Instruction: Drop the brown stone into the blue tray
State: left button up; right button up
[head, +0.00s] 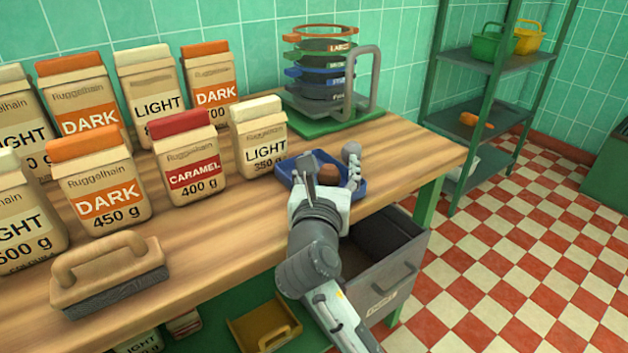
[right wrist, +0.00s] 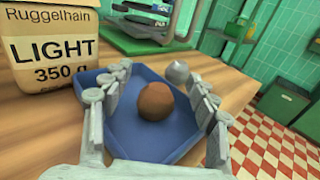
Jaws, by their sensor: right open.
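The brown stone (head: 328,174) rests in the blue tray (head: 289,172) near the right end of the wooden table. The right wrist view shows the round stone (right wrist: 155,101) on the floor of the tray (right wrist: 172,151), with blue surface around it. My right gripper (head: 330,172) is open over the tray. Its fingers (right wrist: 158,102) stand apart on either side of the stone, with visible gaps to it. My left gripper is not in view.
A small grey object (head: 351,151) stands at the tray's far edge. A Light 350 g bag (head: 260,137) stands close left of the tray. A sieve stack (head: 322,70) is behind. A brush (head: 107,274) lies front left. An open drawer (head: 395,285) juts out below.

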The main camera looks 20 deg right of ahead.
jog(key=v, duration=1.2)
jog(key=shift+s, duration=0.1)
